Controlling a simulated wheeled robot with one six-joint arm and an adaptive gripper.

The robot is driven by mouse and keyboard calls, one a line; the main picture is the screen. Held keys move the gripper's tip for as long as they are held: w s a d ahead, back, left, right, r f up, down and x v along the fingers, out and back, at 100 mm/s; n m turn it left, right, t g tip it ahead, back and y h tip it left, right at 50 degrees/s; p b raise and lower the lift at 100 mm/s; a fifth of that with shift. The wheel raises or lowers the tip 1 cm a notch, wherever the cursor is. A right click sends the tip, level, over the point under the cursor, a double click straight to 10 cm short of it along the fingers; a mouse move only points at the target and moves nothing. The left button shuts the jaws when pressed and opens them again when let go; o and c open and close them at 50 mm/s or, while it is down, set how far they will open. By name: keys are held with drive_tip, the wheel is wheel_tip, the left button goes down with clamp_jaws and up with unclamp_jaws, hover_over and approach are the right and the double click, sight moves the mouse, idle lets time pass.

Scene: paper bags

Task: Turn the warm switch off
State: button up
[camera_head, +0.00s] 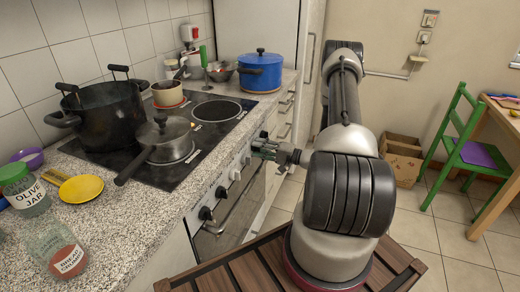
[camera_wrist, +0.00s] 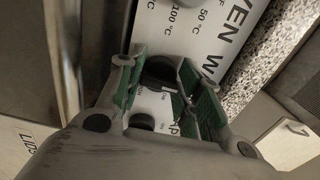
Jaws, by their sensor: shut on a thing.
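The oven front panel (camera_head: 228,184) carries a row of black and pale knobs. My gripper (camera_head: 264,150) is at the far end of this row, pressed in close to the panel. In the wrist view my gripper (camera_wrist: 155,70) has its green-padded fingers on either side of a black knob (camera_wrist: 158,72), shut on it. The panel (camera_wrist: 215,25) beside it reads "50 °C", "100 °C" and part of "OVEN W". A second dark knob (camera_wrist: 141,121) shows between the fingers, nearer the palm. The fingers partly hide the markings, so the knob's setting cannot be read.
The black cooktop (camera_head: 205,135) holds a large dark pot (camera_head: 105,115) and a grey saucepan (camera_head: 165,140). A blue pot (camera_head: 260,72) stands on the counter behind. The speckled counter edge (camera_wrist: 245,75) runs close by my right finger. A cardboard box (camera_head: 402,160) is on the floor.

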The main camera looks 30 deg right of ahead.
drive_tip(key=o, duration=1)
drive_tip(key=shift+o, duration=0.2)
drive_tip(key=v, duration=1.2)
